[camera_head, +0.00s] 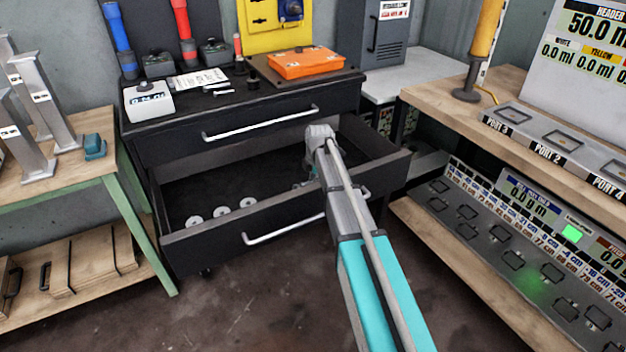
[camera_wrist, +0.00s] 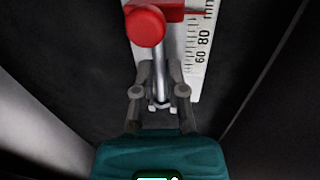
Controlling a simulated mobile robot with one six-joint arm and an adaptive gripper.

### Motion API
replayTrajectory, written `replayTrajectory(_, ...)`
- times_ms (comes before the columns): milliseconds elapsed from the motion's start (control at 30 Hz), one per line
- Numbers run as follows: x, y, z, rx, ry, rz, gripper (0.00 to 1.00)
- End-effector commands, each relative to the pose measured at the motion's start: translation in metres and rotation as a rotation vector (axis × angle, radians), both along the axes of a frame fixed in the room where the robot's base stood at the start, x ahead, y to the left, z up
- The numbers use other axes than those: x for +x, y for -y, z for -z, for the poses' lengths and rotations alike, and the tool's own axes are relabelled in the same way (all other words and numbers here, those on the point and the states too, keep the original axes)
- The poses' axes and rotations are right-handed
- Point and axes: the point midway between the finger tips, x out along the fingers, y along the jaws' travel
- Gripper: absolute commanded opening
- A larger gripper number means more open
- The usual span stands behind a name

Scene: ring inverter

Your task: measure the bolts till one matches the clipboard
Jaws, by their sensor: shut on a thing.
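My gripper (camera_wrist: 159,105) points down into the open drawer (camera_head: 285,220). In the wrist view its fingers are closed around the lower end of a thin silver bolt (camera_wrist: 161,80). The bolt lies along a white measuring scale (camera_wrist: 198,60) marked in mm, with 60 and 80 readable. A red round knob and red slider (camera_wrist: 146,26) sit at the bolt's far end; I cannot tell whether they touch it. In the head view my arm hides the gripper's tips and the scale. White papers, perhaps the clipboard (camera_head: 197,80), lie on the bench top; their writing is unreadable.
The bench top holds a white display box (camera_head: 148,101), small loose metal pieces (camera_head: 218,91) and an orange case (camera_head: 305,63). A wooden shelf unit (camera_head: 480,110) stands close on the right. The floor in front is clear.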

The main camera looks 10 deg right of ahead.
Motion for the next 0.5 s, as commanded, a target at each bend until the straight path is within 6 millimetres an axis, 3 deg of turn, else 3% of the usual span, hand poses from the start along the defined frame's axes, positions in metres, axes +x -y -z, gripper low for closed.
replayTrajectory(100, 0.0, -0.0001, -0.0002, 0.0, 0.0, 0.0, 0.0)
replayTrajectory(133, 0.0, -0.0001, -0.0002, 0.0, 0.0, 0.0, 0.18)
replayTrajectory(333, 0.0001, -0.0002, -0.0001, 0.0, 0.0, 0.0, 0.55)
replayTrajectory(500, 0.0, -0.0003, -0.0001, 0.0, 0.0, 0.0, 0.56)
